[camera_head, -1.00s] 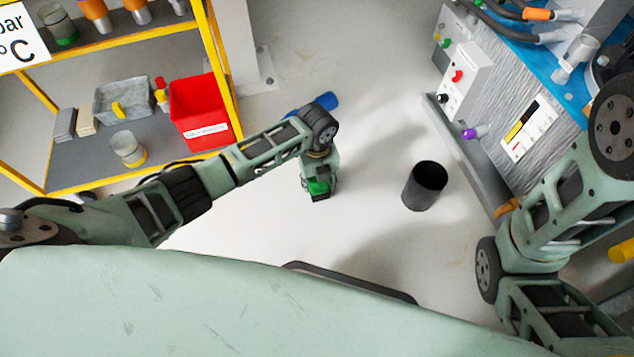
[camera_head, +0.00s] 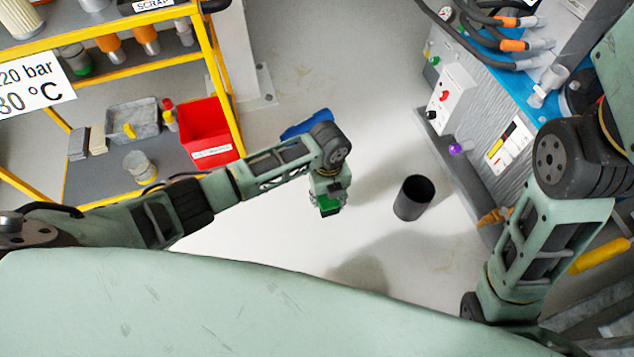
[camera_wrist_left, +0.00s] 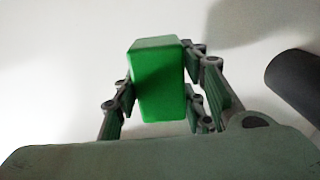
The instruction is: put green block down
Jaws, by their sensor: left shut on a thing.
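The green block (camera_head: 328,205) is at the end of my left arm in the head view, over the pale floor. In the left wrist view the green block (camera_wrist_left: 158,80) stands out between the two fingers. My left gripper (camera_head: 329,200) is shut on it; its fingers (camera_wrist_left: 160,100) flank the block on both sides. The height of the block above the floor is hard to tell. My right gripper is out of view; only my right arm shows at the right of the head view.
A dark open cylinder (camera_head: 413,197) stands on the floor right of the block. A yellow-framed shelf (camera_head: 100,185) with a red bin (camera_head: 208,135) is at the left. A blue object (camera_head: 307,123) lies behind my left arm. A pump panel (camera_head: 480,130) stands at the right.

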